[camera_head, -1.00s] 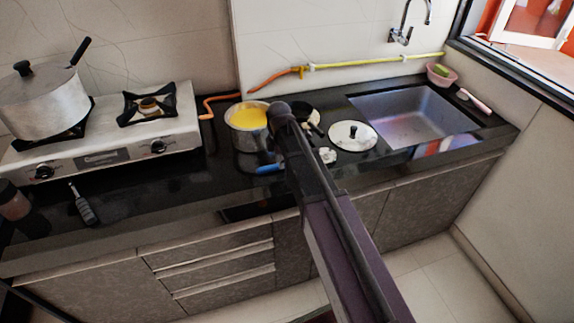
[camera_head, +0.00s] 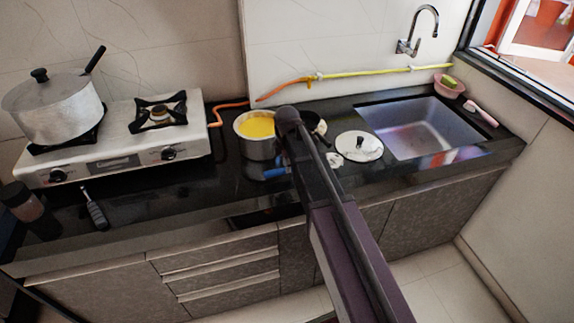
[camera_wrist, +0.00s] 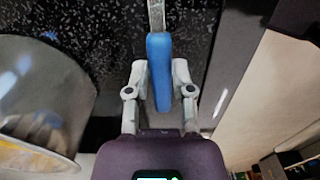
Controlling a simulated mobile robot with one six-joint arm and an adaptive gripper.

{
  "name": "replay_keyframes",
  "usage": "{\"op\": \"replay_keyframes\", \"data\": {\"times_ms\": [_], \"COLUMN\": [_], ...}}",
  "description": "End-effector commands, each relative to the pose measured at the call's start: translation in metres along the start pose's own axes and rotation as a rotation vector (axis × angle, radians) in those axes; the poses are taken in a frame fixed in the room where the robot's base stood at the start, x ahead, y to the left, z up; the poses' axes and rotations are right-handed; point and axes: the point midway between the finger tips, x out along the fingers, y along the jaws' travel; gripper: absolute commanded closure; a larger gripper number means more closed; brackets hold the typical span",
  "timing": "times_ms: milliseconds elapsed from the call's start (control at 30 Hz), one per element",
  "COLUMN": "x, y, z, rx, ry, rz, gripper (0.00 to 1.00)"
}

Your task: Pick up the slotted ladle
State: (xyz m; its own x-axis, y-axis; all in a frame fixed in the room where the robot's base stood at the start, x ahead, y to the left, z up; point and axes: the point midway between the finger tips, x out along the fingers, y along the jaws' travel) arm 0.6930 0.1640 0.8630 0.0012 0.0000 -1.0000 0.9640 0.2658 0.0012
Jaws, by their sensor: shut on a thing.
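The slotted ladle shows as a blue handle (camera_wrist: 160,72) with a metal shaft above it in the wrist view. Its slotted head is out of that view. In the head view, the blue handle (camera_head: 275,173) shows just left of my arm, below the pot; I cannot make out the head there. My gripper (camera_wrist: 159,88) is shut on the blue handle, with one finger on each side. In the head view my arm hides the gripper.
A metal pot (camera_head: 259,146) of yellow stuff stands close to the handle; its side also shows in the wrist view (camera_wrist: 40,85). A lid (camera_head: 359,147) and the sink (camera_head: 425,128) lie to the right. A stove (camera_head: 125,150) with a big pot (camera_head: 52,110) is left.

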Motion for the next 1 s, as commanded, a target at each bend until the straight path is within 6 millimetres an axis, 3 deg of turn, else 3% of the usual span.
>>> {"op": "replay_keyframes", "data": {"times_ms": [100,400,700,1000], "x": [-0.016,-0.016,-0.021,-0.022], "y": [0.0,-0.078,-0.135,-0.157], "z": [0.0,-0.003,-0.005,-0.006], "rx": [0.0,0.0,0.0,0.0], "ry": [0.0,0.0,0.0,0.0], "rz": [0.0,0.0,-0.001,-0.001], "gripper": [1.0,1.0,1.0,1.0]}}
